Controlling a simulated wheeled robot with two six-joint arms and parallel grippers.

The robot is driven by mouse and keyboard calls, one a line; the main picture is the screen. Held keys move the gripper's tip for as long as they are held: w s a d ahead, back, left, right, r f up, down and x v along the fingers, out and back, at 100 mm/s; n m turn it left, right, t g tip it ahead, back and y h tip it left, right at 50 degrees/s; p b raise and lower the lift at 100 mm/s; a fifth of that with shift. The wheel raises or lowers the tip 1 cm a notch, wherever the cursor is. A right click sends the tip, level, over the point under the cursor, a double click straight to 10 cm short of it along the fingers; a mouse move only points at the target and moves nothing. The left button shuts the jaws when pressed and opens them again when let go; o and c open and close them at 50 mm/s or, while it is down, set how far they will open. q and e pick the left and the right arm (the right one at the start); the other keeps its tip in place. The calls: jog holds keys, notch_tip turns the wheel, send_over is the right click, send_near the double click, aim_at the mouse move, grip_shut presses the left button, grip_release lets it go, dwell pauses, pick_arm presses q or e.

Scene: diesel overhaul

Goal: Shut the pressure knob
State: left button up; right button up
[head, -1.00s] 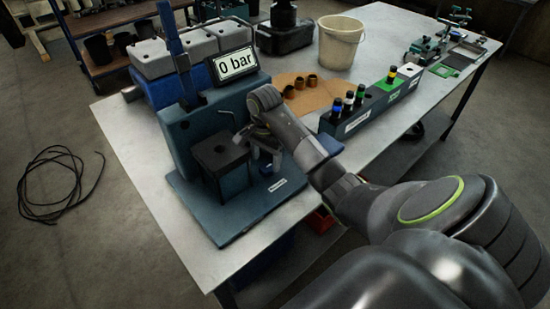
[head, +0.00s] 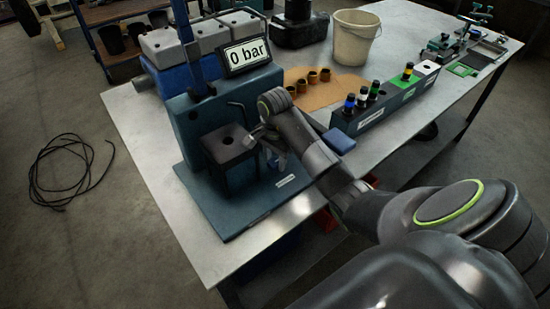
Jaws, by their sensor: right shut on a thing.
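The blue test stand (head: 184,127) stands on the table with a dark square block (head: 229,144) on its base. Its display (head: 246,55) reads 0 bar. My right gripper (head: 262,144) is at the right side of the block, low over the stand's base. It is shut on a small part there, most likely the pressure knob, which the fingers and wrist largely hide. How far the knob is turned cannot be seen. My left gripper is not in view.
A rack (head: 362,120) with several coloured-top injectors stands right of my right arm. Behind are brown cardboard (head: 341,87) with copper-coloured sleeves, and a white bucket (head: 356,38). A blue pad (head: 338,141) lies close beside my forearm. Black cable (head: 72,168) lies on the floor.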

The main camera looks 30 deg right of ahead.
jog(key=shift+m, duration=0.3)
jog(key=shift+m+b, duration=0.3)
jog(key=shift+m, duration=0.2)
jog(key=m, duration=0.2)
jog(key=shift+m, duration=0.3)
jog(key=m, duration=0.4)
jog(key=shift+m, duration=2.6)
jog(key=o, duration=1)
